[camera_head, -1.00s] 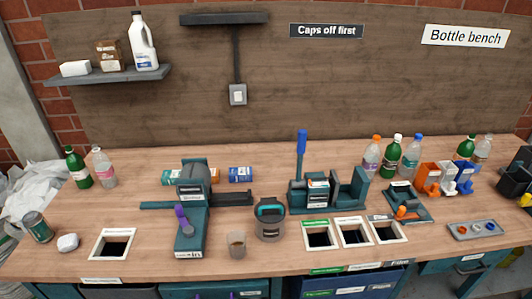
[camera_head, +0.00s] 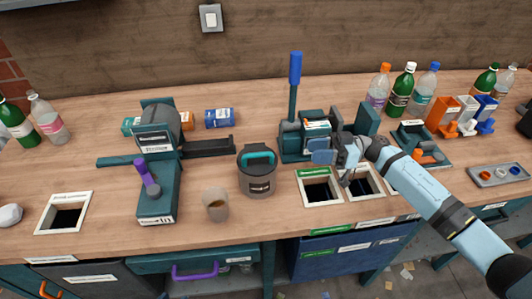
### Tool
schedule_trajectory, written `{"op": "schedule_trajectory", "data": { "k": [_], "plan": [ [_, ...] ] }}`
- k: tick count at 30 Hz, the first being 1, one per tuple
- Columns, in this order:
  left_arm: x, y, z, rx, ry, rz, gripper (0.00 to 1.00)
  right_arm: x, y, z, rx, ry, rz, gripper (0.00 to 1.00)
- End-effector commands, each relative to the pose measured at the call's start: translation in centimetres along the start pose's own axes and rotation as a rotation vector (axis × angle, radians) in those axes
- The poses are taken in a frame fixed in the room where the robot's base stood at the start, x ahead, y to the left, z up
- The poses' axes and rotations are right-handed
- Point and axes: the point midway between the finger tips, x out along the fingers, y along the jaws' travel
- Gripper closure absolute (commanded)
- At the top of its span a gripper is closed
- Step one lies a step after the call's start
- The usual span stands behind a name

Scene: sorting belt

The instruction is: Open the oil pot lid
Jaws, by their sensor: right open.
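My right arm comes in from the lower right. My left gripper is not in view.
A teal machine with a purple lever (camera_head: 147,176) is farther left. The press with a blue lever (camera_head: 294,70) stands behind my gripper. Framed openings (camera_head: 318,202) lie right of the pot. Several bottles (camera_head: 402,90) stand at the back right.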

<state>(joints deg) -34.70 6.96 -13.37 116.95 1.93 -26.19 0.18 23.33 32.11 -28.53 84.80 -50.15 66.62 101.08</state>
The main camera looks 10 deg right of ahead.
Motion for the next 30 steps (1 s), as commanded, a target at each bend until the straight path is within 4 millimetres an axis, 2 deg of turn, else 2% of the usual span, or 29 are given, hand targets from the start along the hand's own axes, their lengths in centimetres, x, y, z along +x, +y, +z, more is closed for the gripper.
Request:
{"op": "schedule_trajectory", "data": {
  "k": [3,7,21,25,30],
  "plan": [
    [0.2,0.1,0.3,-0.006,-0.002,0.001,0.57,-0.5,0.4,0.0,0.027,-0.048,-0.029,0.60],
    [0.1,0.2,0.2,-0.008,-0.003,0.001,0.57,0.5,0.3,-0.1,0.034,-0.053,-0.035,0.60],
    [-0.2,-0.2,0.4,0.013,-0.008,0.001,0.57,9.9,0.0,0.3,0.033,-0.048,-0.033,0.60],
    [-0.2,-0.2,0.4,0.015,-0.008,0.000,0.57,11.7,-0.1,0.5,0.032,-0.048,-0.033,0.60],
    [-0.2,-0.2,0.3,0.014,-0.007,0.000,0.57,12.9,-0.1,0.5,0.033,-0.049,-0.032,0.60]
  ]
}}
